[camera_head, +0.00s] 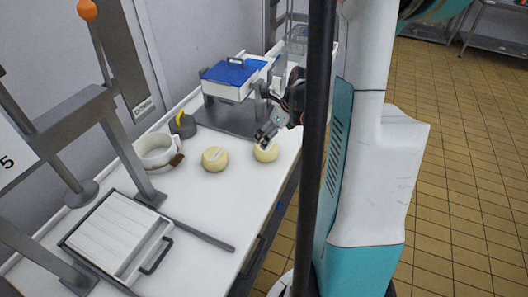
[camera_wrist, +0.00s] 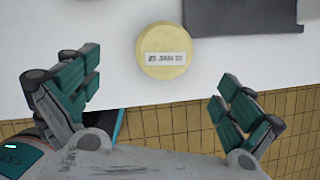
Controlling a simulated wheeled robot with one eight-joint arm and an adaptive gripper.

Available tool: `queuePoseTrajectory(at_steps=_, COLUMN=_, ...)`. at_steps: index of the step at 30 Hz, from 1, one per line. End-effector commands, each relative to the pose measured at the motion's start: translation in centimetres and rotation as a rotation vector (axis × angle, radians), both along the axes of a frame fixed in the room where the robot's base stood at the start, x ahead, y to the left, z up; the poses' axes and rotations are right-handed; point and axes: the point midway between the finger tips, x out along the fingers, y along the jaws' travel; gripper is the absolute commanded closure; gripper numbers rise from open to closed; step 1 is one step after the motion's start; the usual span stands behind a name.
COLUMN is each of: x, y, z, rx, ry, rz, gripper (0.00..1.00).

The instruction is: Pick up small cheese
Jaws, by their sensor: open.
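Two small round pale-yellow cheeses sit on the white table in the head view, a left one (camera_head: 215,159) and a right one (camera_head: 265,153). My gripper (camera_head: 266,134) is above the right cheese and partly covers it. In the wrist view one cheese (camera_wrist: 163,60) with a printed date label lies beyond my open, empty fingers (camera_wrist: 155,88), roughly centred between them. The gap in height between fingers and cheese is hard to judge.
The table edge (camera_wrist: 150,103) crosses under my gripper. A dark flat plate (camera_wrist: 245,15) lies right of the cheese. Clear table separates the cheeses.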

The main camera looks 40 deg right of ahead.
Motion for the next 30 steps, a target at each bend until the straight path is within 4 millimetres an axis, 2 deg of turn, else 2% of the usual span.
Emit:
queuePoseTrajectory(at_steps=1, x=0.5, y=0.0, z=-1.3, rx=-0.001, ry=0.000, rz=0.002, gripper=0.00)
queuePoseTrajectory(at_steps=6, x=1.5, y=0.1, z=-3.9, rx=-0.001, ry=0.001, rz=0.002, gripper=0.00)
queuePoseTrajectory(at_steps=16, x=2.2, y=0.0, z=-5.8, rx=-0.001, ry=0.001, rz=0.003, gripper=0.00)
queuePoseTrajectory(at_steps=25, x=3.5, y=-0.5, z=-9.7, rx=-0.002, ry=0.001, rz=0.004, gripper=0.00)
queuePoseTrajectory(at_steps=30, x=3.7, y=-0.5, z=-10.0, rx=-0.002, ry=0.001, rz=0.002, gripper=0.00)
